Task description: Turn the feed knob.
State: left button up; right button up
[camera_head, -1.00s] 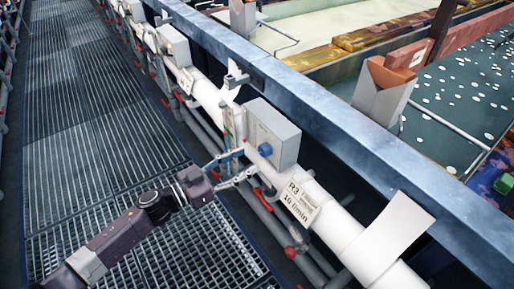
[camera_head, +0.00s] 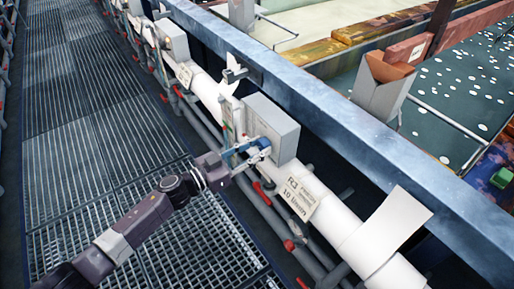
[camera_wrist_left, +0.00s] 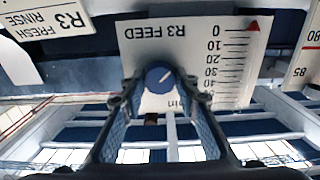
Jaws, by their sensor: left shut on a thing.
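The feed knob (camera_wrist_left: 158,79) is round and blue with a white pointer line. It sits on a white plate (camera_wrist_left: 150,45) marked R3 FEED, beside a scale with a red pointer (camera_wrist_left: 253,25) near the 0. In the head view the knob sits on a grey box (camera_head: 273,122) and is mostly hidden by my fingers. My left gripper (camera_head: 258,148) is shut on the knob. In the wrist view its two fingertips (camera_wrist_left: 160,82) lie on either side of the knob. My right gripper is not in view.
A white pipe (camera_head: 350,235) with a hanging label (camera_head: 299,196) runs beside the box. Red-handled valves (camera_head: 289,245) sit below it. A blue-grey beam (camera_head: 330,125) runs behind, with tanks beyond. The grating walkway (camera_head: 85,130) on the left is clear.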

pick_arm(q)
jog(key=shift+c, duration=0.8)
jog(key=shift+m, duration=0.4)
jog(key=m, duration=0.2)
jog(key=shift+m, duration=0.3)
jog(key=shift+m+b, duration=0.35)
jog(key=shift+m, duration=1.45)
jog(key=o, duration=1.2)
jog(key=shift+c, duration=0.2)
